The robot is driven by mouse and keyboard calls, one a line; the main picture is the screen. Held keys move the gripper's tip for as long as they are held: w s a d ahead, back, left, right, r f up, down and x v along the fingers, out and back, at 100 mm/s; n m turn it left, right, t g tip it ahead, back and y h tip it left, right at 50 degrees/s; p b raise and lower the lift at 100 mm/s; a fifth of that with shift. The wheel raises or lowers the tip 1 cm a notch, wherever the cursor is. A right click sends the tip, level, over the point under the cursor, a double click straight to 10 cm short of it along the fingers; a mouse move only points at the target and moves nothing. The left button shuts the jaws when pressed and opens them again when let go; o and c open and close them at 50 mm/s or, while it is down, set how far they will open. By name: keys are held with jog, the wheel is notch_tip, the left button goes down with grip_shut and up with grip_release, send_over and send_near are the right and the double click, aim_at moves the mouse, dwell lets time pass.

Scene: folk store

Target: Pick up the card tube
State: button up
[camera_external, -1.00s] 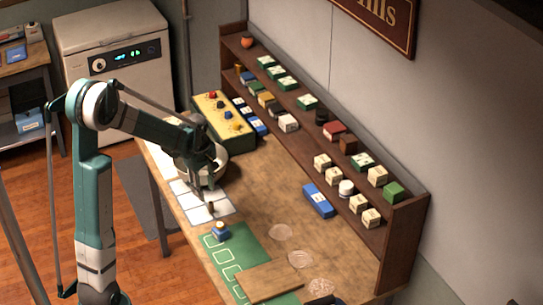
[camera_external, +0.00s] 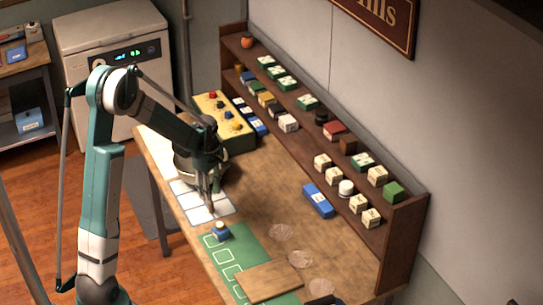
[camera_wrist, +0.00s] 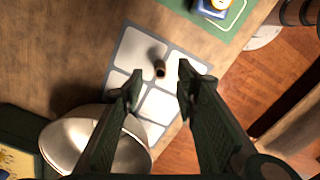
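The card tube is a small brown cylinder (camera_wrist: 160,69) standing on a mat of white squares with grey borders (camera_wrist: 138,47) in the wrist view. My gripper (camera_wrist: 158,88) is open and empty, its dark fingers on either side of the view. The tube shows in the gap between the fingertips, a little beyond them. In the external view my gripper (camera_external: 211,207) points down over the white-square mat (camera_external: 223,200), and its fingers hide most or all of the tube.
A metal bowl (camera_wrist: 70,142) sits close by one finger. A blue box with a round top (camera_external: 220,232) stands on the green mat (camera_external: 243,243). A wooden board (camera_external: 268,281) lies past it. A yellow box (camera_external: 226,118) and the shelf of small boxes flank the table.

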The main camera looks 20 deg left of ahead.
aim_at(213, 213)
jog(key=shift+f, duration=1.2)
jog(key=shift+f, duration=2.6)
jog(key=c, duration=0.9)
